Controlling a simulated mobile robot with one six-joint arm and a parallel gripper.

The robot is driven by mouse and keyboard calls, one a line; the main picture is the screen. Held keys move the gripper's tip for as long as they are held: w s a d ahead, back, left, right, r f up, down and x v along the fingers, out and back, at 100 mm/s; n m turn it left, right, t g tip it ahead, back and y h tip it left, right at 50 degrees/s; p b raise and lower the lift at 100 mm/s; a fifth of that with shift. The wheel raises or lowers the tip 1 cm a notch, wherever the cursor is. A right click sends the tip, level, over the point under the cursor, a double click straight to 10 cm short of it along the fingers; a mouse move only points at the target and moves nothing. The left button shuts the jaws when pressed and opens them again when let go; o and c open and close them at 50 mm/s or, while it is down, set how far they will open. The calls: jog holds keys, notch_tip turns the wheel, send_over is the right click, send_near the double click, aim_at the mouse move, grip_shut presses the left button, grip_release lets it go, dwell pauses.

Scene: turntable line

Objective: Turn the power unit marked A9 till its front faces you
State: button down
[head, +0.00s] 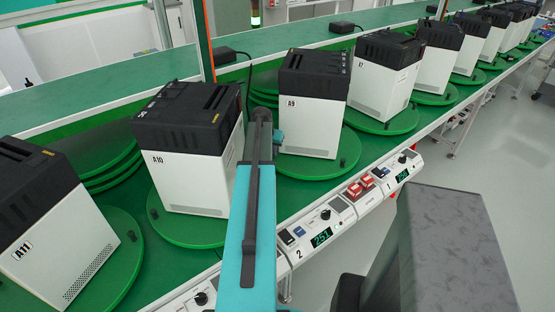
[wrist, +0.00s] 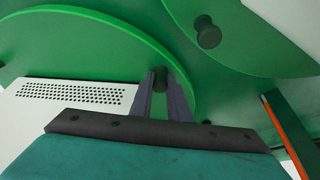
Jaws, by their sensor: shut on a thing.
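The power unit marked A9 (head: 310,125) is a white box with a black top, upright on a green turntable (head: 325,166). Its labelled white face is turned towards the head camera, and a black peg (head: 343,162) stands at the turntable's right rim. My arm reaches in at A9's left, hiding my fingertips in the head view. In the wrist view, my gripper (wrist: 163,85) is shut on a black peg (wrist: 159,74) at a green disc's rim, which appears to be A9's turntable. A white vented face (wrist: 70,93) shows at the left there.
Unit A10 (head: 188,170) on its turntable (head: 185,231) stands close left of my arm, with A11 (head: 60,245) beyond. More units recede to the right. A control strip (head: 322,225) reading 251 runs along the front edge. A post (head: 205,40) rises behind.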

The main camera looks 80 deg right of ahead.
jog(key=shift+w+d+b, duration=0.45)
jog(key=shift+w+d, duration=0.9)
jog(key=shift+d, duration=0.2)
jog(key=c, duration=1.7)
grip_release()
jog(key=shift+a+r, duration=0.1)
jog(key=shift+p+v, duration=1.6)
jog(key=shift+v, duration=2.35)
jog(key=shift+w, duration=0.1)
